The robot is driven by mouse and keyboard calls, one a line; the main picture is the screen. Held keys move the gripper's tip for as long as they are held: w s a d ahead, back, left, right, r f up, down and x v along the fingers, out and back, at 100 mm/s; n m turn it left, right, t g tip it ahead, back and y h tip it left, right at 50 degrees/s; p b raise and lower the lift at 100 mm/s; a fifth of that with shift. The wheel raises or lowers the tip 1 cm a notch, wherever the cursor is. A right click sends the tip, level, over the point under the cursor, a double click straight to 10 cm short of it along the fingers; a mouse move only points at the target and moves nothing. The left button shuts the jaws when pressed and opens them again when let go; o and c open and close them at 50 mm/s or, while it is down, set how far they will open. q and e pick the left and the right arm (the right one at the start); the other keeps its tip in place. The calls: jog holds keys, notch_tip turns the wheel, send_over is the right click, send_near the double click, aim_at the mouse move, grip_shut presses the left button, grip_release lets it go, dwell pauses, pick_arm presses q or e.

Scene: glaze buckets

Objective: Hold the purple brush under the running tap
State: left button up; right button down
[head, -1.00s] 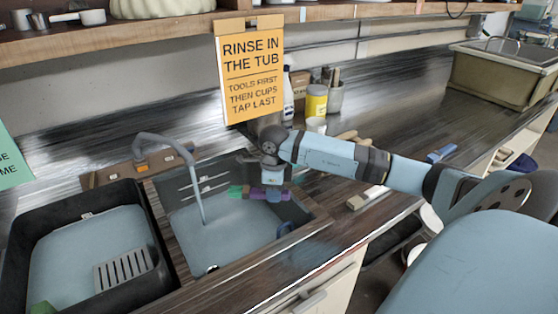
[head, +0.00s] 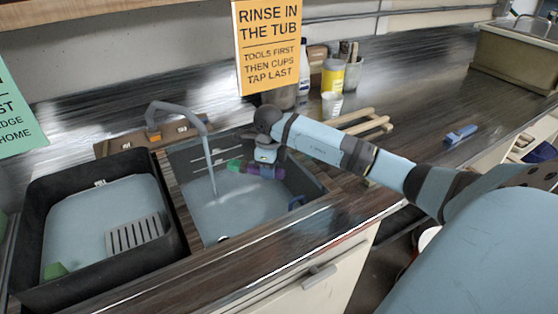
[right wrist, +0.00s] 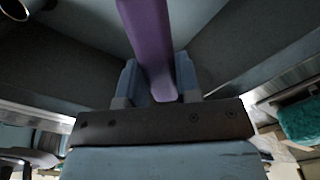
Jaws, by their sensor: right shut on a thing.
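The purple brush (head: 253,168) is held in my right gripper (head: 267,171), above the water in the right-hand basin (head: 312,190). In the right wrist view the purple handle (right wrist: 150,45) runs up from between the two blue fingers (right wrist: 160,85), which are shut on it. A green patch (head: 234,165) shows at the brush's left end; I cannot tell whether it belongs to the brush. The grey tap (head: 180,110) runs, and its stream (head: 210,165) falls to the left of the brush, apart from it. My left gripper is not in view.
A black tub (head: 170,245) with water and a slotted grey plate (head: 134,233) stands left of the basin. An orange sign (head: 268,45) hangs behind my right arm. A yellow jar (head: 333,76), a wooden rack (head: 365,122) and a blue thing (head: 460,134) are on the counter.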

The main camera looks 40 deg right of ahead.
aim_at(246, 164)
jog(key=w, duration=0.1)
jog(key=w+a+b, duration=0.1)
jog(key=w+a+f, duration=0.1)
jog(key=shift+w+a, duration=0.1)
jog(key=shift+w, duration=0.3)
jog(key=shift+w+a+f+b, duration=0.1)
jog(key=shift+w+a+b, duration=0.2)
jog(key=shift+w, duration=0.15)
jog(key=shift+w+a+f+b, duration=0.1)
jog(key=shift+w+a+b, duration=0.15)
jog(key=shift+w, duration=0.2)
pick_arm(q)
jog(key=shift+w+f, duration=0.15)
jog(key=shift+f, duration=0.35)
pick_arm(e)
jog(key=shift+w+a, duration=0.2)
jog(key=shift+w, duration=0.25)
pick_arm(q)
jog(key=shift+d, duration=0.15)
pick_arm(e)
jog(key=shift+d, duration=0.15)
pick_arm(q)
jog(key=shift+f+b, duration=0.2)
jog(key=shift+b, duration=0.1)
pick_arm(e)
jog(key=shift+w+d, duration=0.3)
jog(key=shift+d, duration=0.1)
